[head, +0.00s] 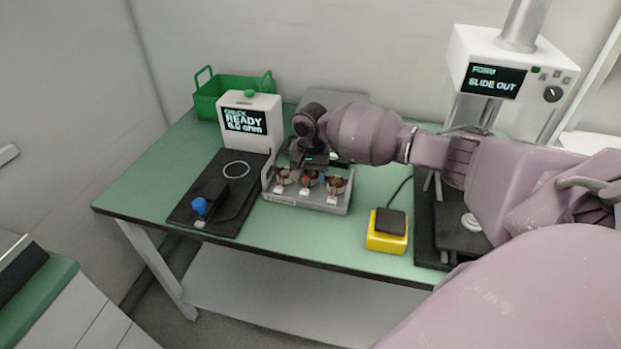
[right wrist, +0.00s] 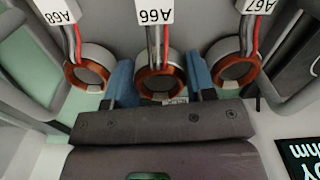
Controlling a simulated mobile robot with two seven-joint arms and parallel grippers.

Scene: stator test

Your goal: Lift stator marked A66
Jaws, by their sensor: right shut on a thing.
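Three stators with copper windings stand in a row in a grey tray (head: 290,203) on the green bench. In the right wrist view the stator tagged A66 (right wrist: 158,80) is the middle one, with A68 (right wrist: 88,70) to its left and A67 (right wrist: 235,63) to its right. My right gripper (right wrist: 160,90) has its blue fingertips on both sides of A66 and is shut on it. In the head view the right gripper (head: 310,160) is over the tray, and A66 (head: 308,182) shows just below it. My left gripper is not in view.
Left of the tray are a black fixture (head: 225,190) with a blue knob and a check box (head: 250,118) reading READY. A green basket (head: 208,102) stands behind. A yellow pedal box (head: 386,243) and the FORM machine (head: 495,85) are to the right.

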